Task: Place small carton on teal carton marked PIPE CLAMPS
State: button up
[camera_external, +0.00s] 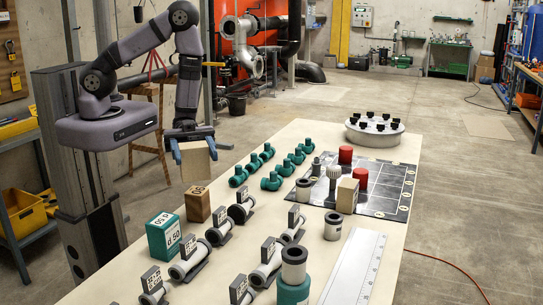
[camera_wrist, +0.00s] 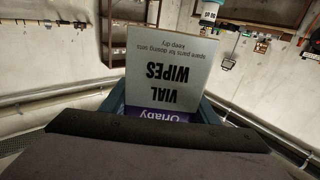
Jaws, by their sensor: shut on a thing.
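My gripper (camera_external: 194,146) is shut on a small carton (camera_external: 198,165) and holds it in the air at the left edge of the table. In the wrist view the carton (camera_wrist: 172,75) is pale, with a purple band, and reads VIAL WIPES upside down. Blue fingers flank it. A teal carton (camera_external: 160,243) stands on the table's left side, below and a little left of the held carton. Its white label shows "d 50"; I cannot make out PIPE CLAMPS. Its top looks bare and is apart from the held carton.
A brown carton (camera_external: 198,205) stands just behind the teal carton. Grey pipe pieces with tags (camera_external: 219,228) lie to its right. Teal fittings (camera_external: 271,181) sit further back. A dark mat (camera_external: 380,188) bears red caps and a pale block (camera_external: 347,196). A ruler (camera_external: 354,270) lies front right.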

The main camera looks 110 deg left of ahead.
jog(key=s+d+r+m+g+h+b, duration=0.2)
jog(key=s+d+m+g+h, duration=0.25)
jog(key=d, duration=0.55)
jog(key=y+p, duration=0.2)
send_over(160, 226)
jog(key=d, duration=0.1)
notch_tip(160, 226, down, 10)
jog(key=shift+n+g, duration=0.35)
jog(key=shift+f+h, duration=0.1)
jog(key=shift+h, duration=0.15)
jog(key=o, duration=1.1)
jog(key=shift+c, duration=0.2)
jog(key=shift+s+a+b, duration=0.1)
jog(key=shift+a+b, duration=0.3)
jog(key=shift+a, duration=0.15)
jog(key=b+v, duration=0.3)
jog(key=v, duration=0.8)
